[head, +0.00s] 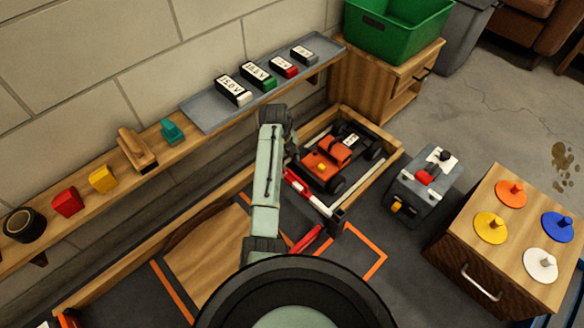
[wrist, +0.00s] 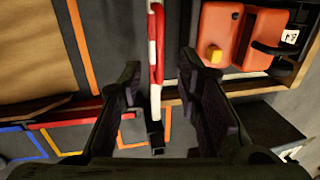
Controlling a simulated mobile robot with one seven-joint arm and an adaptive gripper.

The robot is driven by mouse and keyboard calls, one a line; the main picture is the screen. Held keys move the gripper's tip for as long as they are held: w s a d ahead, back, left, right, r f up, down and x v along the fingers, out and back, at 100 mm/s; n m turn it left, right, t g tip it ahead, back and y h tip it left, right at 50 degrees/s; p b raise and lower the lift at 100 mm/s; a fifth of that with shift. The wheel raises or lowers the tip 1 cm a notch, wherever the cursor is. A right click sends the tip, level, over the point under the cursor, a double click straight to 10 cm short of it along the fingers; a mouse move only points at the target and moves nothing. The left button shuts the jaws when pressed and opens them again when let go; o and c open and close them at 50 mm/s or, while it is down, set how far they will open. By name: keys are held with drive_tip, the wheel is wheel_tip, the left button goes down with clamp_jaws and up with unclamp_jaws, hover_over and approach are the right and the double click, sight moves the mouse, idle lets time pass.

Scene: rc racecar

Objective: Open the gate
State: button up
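The gate looks like a red-and-white striped bar (head: 307,192) in front of the parked orange car (head: 327,162). In the wrist view the bar (wrist: 156,50) runs lengthwise down the middle, with a dark block (wrist: 155,132) at its near end. My gripper (wrist: 160,80) is open, with one dark finger on each side of the bar. I see no clear contact, and the height between fingers and bar cannot be told. In the head view my arm hides most of the gripper and part of the bar. The orange car also shows in the wrist view (wrist: 228,35), right of the fingers.
A low wooden border (head: 365,186) surrounds the car's bay. A grey box-shaped object (head: 424,190) stands right of it, then a wooden cabinet (head: 478,262) with coloured knobbed discs. A wall shelf (head: 85,212) with small blocks runs behind my arm. A green bin (head: 392,35) stands at the back.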

sight(293, 174)
drive_tip(key=f, duration=0.3)
drive_tip(key=d+f+b, duration=0.1)
drive_tip(key=f, duration=0.2)
drive_tip(key=w+f+b, duration=0.1)
drive_tip(key=f, duration=0.2)
drive_tip(key=shift+d+f, duration=0.1)
drive_tip(key=shift+d, duration=0.05)
clamp_jaws()
idle(0.5)
